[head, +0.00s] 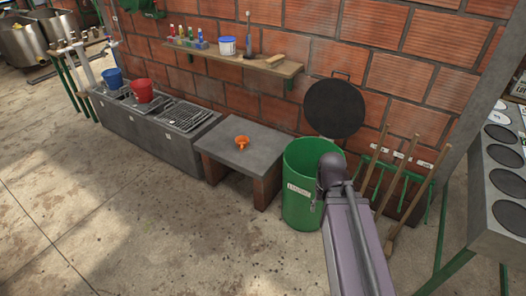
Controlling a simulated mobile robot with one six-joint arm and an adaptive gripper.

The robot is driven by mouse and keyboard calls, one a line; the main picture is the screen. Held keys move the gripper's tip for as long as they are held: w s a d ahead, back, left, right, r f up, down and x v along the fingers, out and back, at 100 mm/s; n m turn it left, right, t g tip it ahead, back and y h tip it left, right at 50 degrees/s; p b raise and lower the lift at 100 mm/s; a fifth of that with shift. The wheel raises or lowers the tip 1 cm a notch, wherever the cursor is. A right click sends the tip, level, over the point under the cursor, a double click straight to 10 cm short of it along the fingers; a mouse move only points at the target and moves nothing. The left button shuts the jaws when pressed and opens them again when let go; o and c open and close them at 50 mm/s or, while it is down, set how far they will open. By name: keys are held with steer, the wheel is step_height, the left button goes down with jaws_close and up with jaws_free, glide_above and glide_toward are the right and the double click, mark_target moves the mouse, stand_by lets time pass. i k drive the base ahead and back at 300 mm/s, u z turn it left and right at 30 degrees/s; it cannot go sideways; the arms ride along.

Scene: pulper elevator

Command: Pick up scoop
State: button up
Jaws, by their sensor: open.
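A small orange item (241,142), which looks like the scoop, lies on the low grey concrete table (262,159) against the brick wall. It is too small to make out its handle or exact shape. My arm rises from the lower right, in front of the green bin, well to the right of the orange item. I cannot make out my gripper in this view. The orange item has nothing touching it except the tabletop.
A green bin (297,212) stands right of the table, and wooden-handled tools (408,180) lean further right. A sink counter (150,135) holds a red bucket (142,90) and a blue bucket (112,77). A wooden shelf (260,67) hangs above. The floor in front is clear.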

mark_target(242, 141)
steer(key=z, duration=0.2)
steer(key=k, duration=0.75)
steer(key=z, duration=0.3)
steer(key=i, duration=1.4)
steer(key=u, duration=0.55)
steer(key=i, duration=0.65)
steer(key=u, duration=0.9)
steer(key=i, duration=0.7)
steer(key=u, duration=0.35)
